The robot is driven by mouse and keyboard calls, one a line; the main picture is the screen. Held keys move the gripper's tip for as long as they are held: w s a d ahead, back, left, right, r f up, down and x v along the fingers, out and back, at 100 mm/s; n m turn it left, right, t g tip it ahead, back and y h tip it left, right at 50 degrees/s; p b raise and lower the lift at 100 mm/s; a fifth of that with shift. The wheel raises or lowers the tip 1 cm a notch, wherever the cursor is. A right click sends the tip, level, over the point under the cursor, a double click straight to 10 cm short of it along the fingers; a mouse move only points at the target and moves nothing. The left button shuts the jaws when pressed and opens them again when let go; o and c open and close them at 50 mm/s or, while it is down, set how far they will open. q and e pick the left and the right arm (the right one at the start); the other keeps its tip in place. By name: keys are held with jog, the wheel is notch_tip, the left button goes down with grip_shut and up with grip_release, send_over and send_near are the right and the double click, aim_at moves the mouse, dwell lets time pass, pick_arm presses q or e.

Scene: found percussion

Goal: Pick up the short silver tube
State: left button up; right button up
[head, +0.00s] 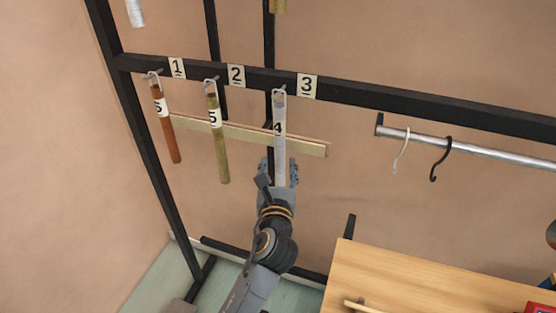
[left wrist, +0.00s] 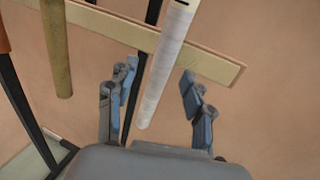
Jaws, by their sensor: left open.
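A silver tube marked 4 (head: 280,135) hangs upright from a hook on the black rack, below the number 3 plate. It also shows in the left wrist view (left wrist: 165,70), running down between the fingers. My left gripper (head: 278,170) is open, with one finger on each side of the tube's lower part. In the left wrist view my left gripper (left wrist: 157,78) shows gaps between both fingers and the tube. Another silver tube (head: 135,12) is cut off at the top left, so its length cannot be told. My right gripper is not in view.
A red-brown tube (head: 168,125) and an olive-gold tube (head: 217,140) hang to the left. A pale wooden bar (head: 230,131) runs behind the tubes. Hooks (head: 437,160) hang from a rail at right. A wooden table (head: 430,275) stands at lower right.

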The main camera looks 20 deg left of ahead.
pick_arm(q)
jog(key=shift+w+a, duration=0.1)
jog(key=shift+w, duration=0.35)
jog(key=shift+s, duration=0.1)
jog(key=shift+c, duration=0.5)
jog(key=c, duration=0.3)
grip_shut()
jog(key=shift+r, duration=0.1)
